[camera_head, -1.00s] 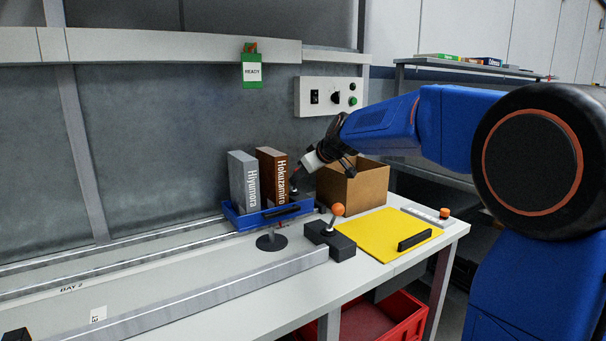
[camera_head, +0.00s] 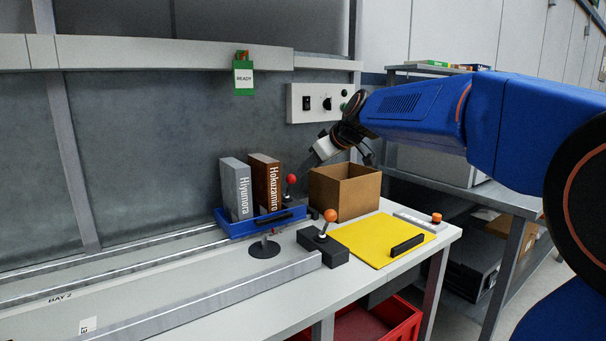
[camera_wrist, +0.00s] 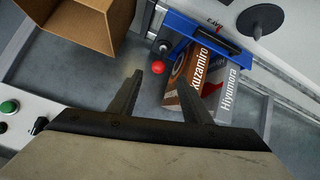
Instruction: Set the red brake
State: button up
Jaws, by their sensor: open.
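The red brake shows as a red ball knob (camera_head: 291,179) behind the right end of the blue tray, left of the cardboard box. In the wrist view the red knob (camera_wrist: 158,69) appears between and slightly beyond my fingertips, beside the tray's edge.
A blue tray (camera_head: 237,230) holds grey (camera_head: 236,190) and brown (camera_head: 266,185) boxes beside the knob. The cardboard box (camera_head: 359,196) stands right. An orange-knobbed lever (camera_head: 330,216) is in front. A switch panel (camera_head: 301,113) is on the wall.

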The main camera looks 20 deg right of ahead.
jog(key=v, duration=0.6)
jog(key=shift+s, duration=0.15)
jog(key=shift+d+r, duration=0.1)
jog(key=shift+r, duration=0.05)
